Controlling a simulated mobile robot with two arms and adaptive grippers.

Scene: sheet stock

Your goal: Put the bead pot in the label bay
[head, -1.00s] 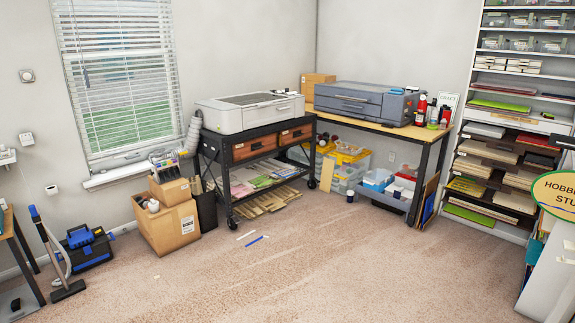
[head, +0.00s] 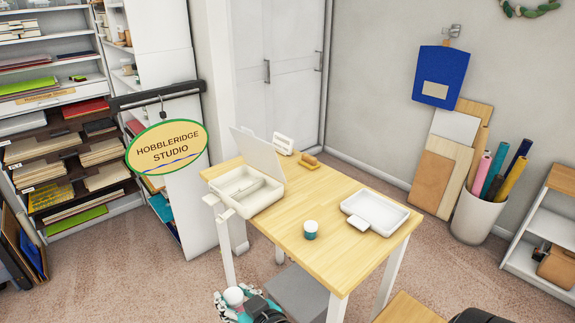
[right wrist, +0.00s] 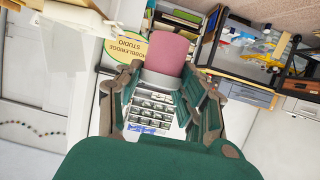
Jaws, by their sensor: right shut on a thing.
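My right gripper (head: 238,297) is at the bottom of the head view, in front of the wooden table (head: 330,200). In the right wrist view its green fingers (right wrist: 163,90) are shut on a pink pot (right wrist: 167,52) with a pale grey-white end. Its white lid (head: 233,295) shows in the head view. A teal pot with a white lid (head: 310,230) stands upright on the table. A white open case (head: 250,203) with dividers sits at the table's left, lid raised. I cannot tell which compartment is the label bay. My left gripper is out of view.
A shallow white tray (head: 375,213) with a front tab lies at the table's right. A wooden-handled thing (head: 309,161) and a small white item (head: 284,144) are at the back. A hanging sign (head: 167,147) stands left of the table.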

